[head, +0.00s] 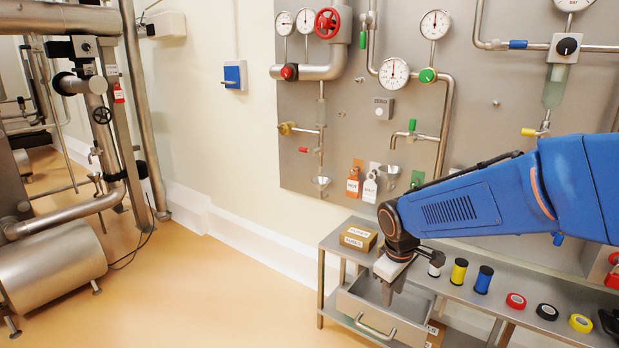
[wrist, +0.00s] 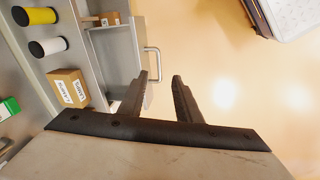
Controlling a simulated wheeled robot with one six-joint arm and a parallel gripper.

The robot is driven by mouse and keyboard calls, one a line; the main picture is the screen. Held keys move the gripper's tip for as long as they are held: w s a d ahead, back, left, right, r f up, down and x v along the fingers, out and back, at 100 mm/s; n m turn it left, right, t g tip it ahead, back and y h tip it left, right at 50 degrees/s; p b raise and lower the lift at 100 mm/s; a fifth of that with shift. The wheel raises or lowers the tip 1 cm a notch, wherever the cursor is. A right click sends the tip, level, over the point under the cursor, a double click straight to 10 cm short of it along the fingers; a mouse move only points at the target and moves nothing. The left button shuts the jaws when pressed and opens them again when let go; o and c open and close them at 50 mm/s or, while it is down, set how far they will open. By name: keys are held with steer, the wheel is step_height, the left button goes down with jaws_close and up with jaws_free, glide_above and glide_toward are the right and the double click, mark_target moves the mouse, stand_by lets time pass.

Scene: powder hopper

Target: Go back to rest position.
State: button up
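My blue arm (head: 470,205) reaches in from the right in the head view. My gripper (head: 388,296) points down over the open metal drawer of the bench. The gripper is open and empty. The drawer (wrist: 112,55) is pulled out, and its bar handle (head: 376,328) faces the front. The handle also shows in the wrist view (wrist: 154,62), just beyond the left finger and apart from it. Part of the drawer's inside is hidden by my gripper.
The bench (head: 335,241) carries a labelled cardboard box (head: 358,237), spools and tape rolls (head: 547,312). The wall panel (head: 330,150) behind holds gauges, pipes and valves. Piping and a tank (head: 55,265) stand at left. The orange floor (head: 190,300) between is clear.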

steer(key=s+d+r+m, duration=0.2)
steer(key=s, duration=0.5)
steer(key=s+d+r+m+t, duration=0.1)
steer(key=s+d+r+m, duration=0.1)
steer(key=s, duration=0.6)
steer(key=s+d+r+m+t+y, duration=0.1)
steer(key=s+d+r+m, duration=0.2)
steer(key=s, duration=0.5)
steer(key=shift+s+m, duration=0.15)
steer(key=shift+m, duration=0.55)
